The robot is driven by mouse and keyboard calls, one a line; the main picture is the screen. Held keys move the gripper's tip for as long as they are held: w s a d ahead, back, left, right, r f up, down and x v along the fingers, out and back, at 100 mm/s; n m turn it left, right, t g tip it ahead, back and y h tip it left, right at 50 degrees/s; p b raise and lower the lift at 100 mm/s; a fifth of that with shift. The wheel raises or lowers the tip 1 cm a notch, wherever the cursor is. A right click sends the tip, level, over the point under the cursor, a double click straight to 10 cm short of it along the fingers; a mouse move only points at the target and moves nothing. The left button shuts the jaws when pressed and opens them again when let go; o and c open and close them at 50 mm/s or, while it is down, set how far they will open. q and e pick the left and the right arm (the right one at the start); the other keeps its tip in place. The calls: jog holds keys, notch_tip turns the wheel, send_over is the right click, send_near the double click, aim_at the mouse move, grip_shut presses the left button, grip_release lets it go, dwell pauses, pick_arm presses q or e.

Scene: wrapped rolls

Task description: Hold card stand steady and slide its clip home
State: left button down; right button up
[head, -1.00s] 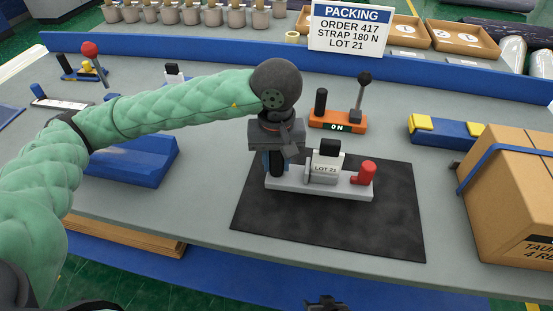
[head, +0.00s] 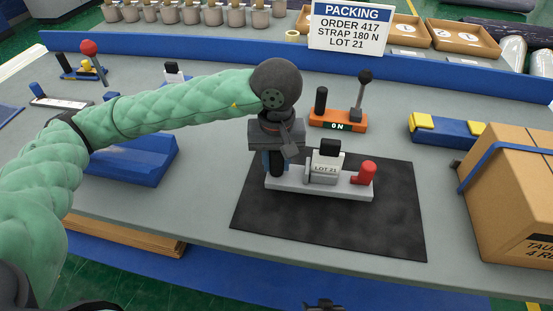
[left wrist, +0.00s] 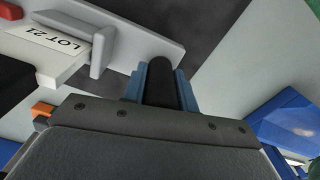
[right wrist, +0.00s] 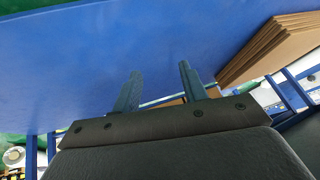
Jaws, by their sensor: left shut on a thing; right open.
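The card stand (head: 340,188) is a pale grey base lying on a black mat. A black post rises at its left end, and a red knob (head: 367,172) sits at its right end. A card reading LOT 21 (head: 325,169) stands in the middle in a grey holder with a black top, which I take for the clip (head: 329,147). My left gripper (head: 276,165) is shut on the black post, which shows between its blue fingers in the left wrist view (left wrist: 162,85). My right gripper (right wrist: 155,90) is open and empty, low at the table's front edge in the head view (head: 323,304).
An orange switch box (head: 338,122) with a lever stands behind the mat (head: 330,232). A strapped carton (head: 510,200) is at the right, and a blue tray (head: 130,165) is at the left. The mat's front is clear.

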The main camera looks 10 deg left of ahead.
jog(key=shift+w, duration=0.25)
jog(key=shift+f, duration=0.2)
